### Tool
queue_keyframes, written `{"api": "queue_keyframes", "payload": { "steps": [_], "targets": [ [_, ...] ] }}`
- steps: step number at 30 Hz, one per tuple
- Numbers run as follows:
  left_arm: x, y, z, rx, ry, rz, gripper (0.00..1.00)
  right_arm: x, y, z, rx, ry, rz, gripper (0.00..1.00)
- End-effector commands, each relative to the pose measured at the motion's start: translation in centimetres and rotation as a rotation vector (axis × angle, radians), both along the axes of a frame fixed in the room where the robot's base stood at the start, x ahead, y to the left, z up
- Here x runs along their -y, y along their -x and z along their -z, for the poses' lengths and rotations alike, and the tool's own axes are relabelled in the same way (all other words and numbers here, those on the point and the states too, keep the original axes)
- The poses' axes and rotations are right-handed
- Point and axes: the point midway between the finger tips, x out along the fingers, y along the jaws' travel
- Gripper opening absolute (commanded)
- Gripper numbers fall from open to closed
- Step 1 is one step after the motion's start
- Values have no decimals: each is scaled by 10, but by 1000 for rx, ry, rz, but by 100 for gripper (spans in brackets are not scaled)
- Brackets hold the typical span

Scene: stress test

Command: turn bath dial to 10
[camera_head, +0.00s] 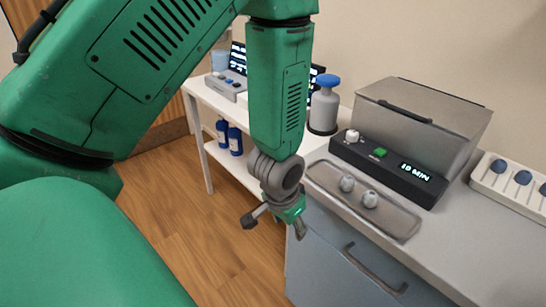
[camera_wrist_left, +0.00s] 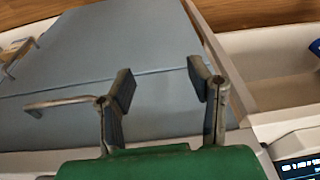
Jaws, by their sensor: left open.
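The bath is a grey metal box (camera_head: 425,105) with a handled lid, standing on the counter. Its black front panel (camera_head: 395,172) carries a white round dial (camera_head: 352,135), a green button (camera_head: 380,152) and a lit display (camera_head: 414,172) that seems to read 10 MIN. My left gripper (camera_head: 274,226) hangs at the counter's left front edge, below and left of the dial, apart from it. Its fingers are spread and empty. The left wrist view also shows the open fingers (camera_wrist_left: 162,85) over grey cabinet fronts; the dial is not visible there. My right gripper is not in view.
A metal tray (camera_head: 400,222) with two round grey pieces (camera_head: 358,190) lies in front of the bath. A blue-capped bottle (camera_head: 324,105) stands left of it. A white rack with blue round tops (camera_head: 508,188) is at right. A cabinet handle (camera_head: 375,270) juts out below.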

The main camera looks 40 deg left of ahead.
Motion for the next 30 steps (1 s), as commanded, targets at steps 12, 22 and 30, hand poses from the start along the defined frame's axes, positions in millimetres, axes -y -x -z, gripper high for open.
{"api": "queue_keyframes", "payload": {
  "steps": [12, 22, 30],
  "targets": [
    [3, 28, 50, -36, 0, 8, 47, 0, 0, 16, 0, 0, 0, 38],
    [4, 31, 53, -38, -1, 9, 47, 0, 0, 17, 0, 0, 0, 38],
    [4, 31, 53, -37, -1, 9, 47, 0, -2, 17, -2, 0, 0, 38]
  ]
}}
